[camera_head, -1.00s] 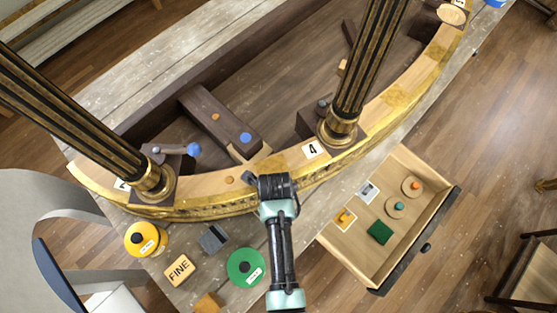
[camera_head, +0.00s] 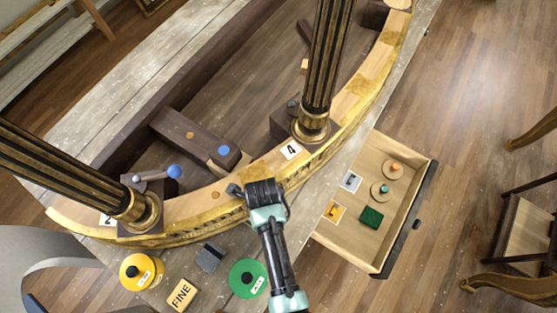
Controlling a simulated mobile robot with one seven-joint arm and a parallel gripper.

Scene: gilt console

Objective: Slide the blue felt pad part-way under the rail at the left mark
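The curved gilt rail (camera_head: 352,108) with a pale wood top runs from lower left to upper right. A round blue spot (camera_head: 223,150), possibly the felt pad, lies on the right end of a dark wooden block behind the rail. An orange spot (camera_head: 189,135) is farther left on that block, and another orange spot (camera_head: 215,195) is on the rail top; I cannot tell which is the left mark. My gripper (camera_head: 235,190) is over the rail's front part, just right of the rail's orange spot. Its fingers are too small and hidden to judge.
Two fluted black-and-gold columns (camera_head: 322,60) rise from the rail. A clamp with a blue knob (camera_head: 174,171) is by the left column. An open drawer (camera_head: 362,244) is right.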

